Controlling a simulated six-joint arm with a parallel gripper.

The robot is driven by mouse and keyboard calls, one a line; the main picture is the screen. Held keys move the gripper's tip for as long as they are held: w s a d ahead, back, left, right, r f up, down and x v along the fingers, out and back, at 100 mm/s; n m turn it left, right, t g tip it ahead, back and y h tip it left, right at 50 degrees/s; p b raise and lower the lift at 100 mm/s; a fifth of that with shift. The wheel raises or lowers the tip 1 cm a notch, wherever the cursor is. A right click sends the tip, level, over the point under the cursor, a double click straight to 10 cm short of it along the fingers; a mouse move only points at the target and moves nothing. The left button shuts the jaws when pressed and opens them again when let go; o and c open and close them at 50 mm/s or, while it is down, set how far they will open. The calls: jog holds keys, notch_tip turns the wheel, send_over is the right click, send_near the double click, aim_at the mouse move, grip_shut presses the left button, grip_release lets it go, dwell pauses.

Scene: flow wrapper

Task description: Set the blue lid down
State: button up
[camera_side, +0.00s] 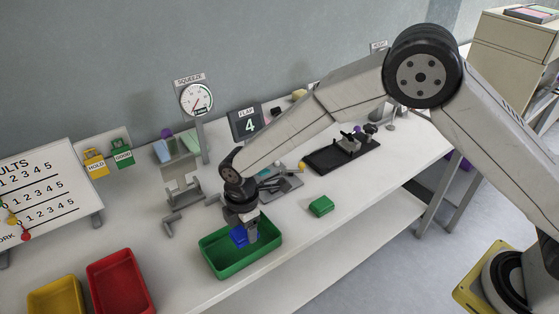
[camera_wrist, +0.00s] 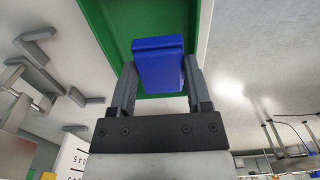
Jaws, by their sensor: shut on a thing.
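The blue lid (camera_side: 239,236) is in my gripper (camera_side: 246,232), over the green tray (camera_side: 222,270). In the wrist view the blue lid (camera_wrist: 158,62) sits between the two fingers of my gripper (camera_wrist: 158,85), which are shut on it. The green tray (camera_wrist: 120,25) lies behind the lid in that view. I cannot tell whether the lid touches the tray floor.
A red bin (camera_side: 120,283) and a yellow bin (camera_side: 55,298) stand to the left of the green tray. A small green block (camera_side: 321,206) lies on the white table to the right. A grey stand (camera_side: 182,190) and a gauge (camera_side: 196,99) are behind.

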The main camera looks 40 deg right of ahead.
aim_at(241, 229)
jog(key=shift+w+a+f, duration=0.15)
jog(key=shift+w+f, duration=0.25)
jog(key=shift+f, duration=0.05)
jog(key=shift+w+a+f, duration=0.15)
jog(key=shift+w+f, duration=0.1)
jog(key=shift+f, duration=1.6)
jog(key=shift+f, duration=0.2)
jog(key=o, duration=1.2)
jog(key=shift+o, duration=0.2)
jog(key=shift+r, duration=0.25)
notch_tip(241, 229, up, 12)
jog(key=shift+f, duration=0.1)
